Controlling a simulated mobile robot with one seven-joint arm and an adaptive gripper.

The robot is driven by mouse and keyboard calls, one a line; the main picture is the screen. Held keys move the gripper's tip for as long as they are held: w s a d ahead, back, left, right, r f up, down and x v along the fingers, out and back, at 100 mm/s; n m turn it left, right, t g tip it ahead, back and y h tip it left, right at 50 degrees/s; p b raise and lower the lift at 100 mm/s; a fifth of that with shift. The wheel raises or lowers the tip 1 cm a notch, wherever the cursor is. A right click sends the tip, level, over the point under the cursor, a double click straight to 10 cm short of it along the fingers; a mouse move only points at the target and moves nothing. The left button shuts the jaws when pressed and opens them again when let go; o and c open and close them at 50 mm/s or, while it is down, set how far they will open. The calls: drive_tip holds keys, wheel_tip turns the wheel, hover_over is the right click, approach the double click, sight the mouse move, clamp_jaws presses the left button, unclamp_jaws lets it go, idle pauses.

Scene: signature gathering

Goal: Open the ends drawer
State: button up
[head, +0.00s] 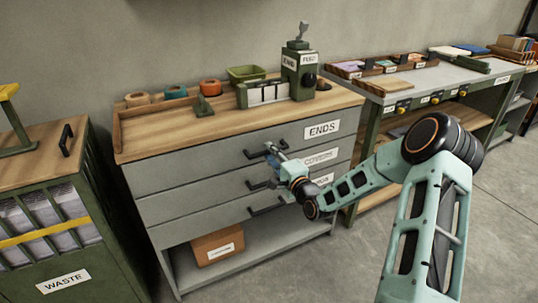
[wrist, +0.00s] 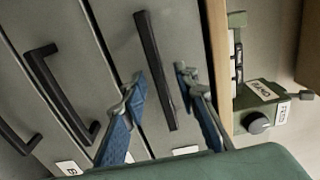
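The ends drawer (head: 215,150) is the top grey drawer of the middle cabinet, with an ENDS label (head: 321,129) at its right. Its front looks flush, so it appears shut. Its black bar handle (head: 254,154) is partly hidden by my gripper in the head view. In the wrist view the handle (wrist: 152,60) runs between my two blue fingers. My gripper (head: 273,153) is open, one finger on each side of the handle, as the wrist view (wrist: 160,82) also shows. A gap shows beside each finger; whether either touches the handle I cannot tell.
Lower drawer handles (wrist: 62,92) lie close to one finger. The wooden cabinet top (head: 225,122) holds tape rolls, a green bin (head: 246,73) and a green feed device (head: 299,75). A waste cabinet (head: 55,215) stands left, a workbench (head: 440,77) right. Floor is clear at right.

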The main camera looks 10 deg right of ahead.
drive_tip(key=shift+w+a, duration=0.2)
drive_tip(key=shift+w, duration=0.45)
clamp_jaws()
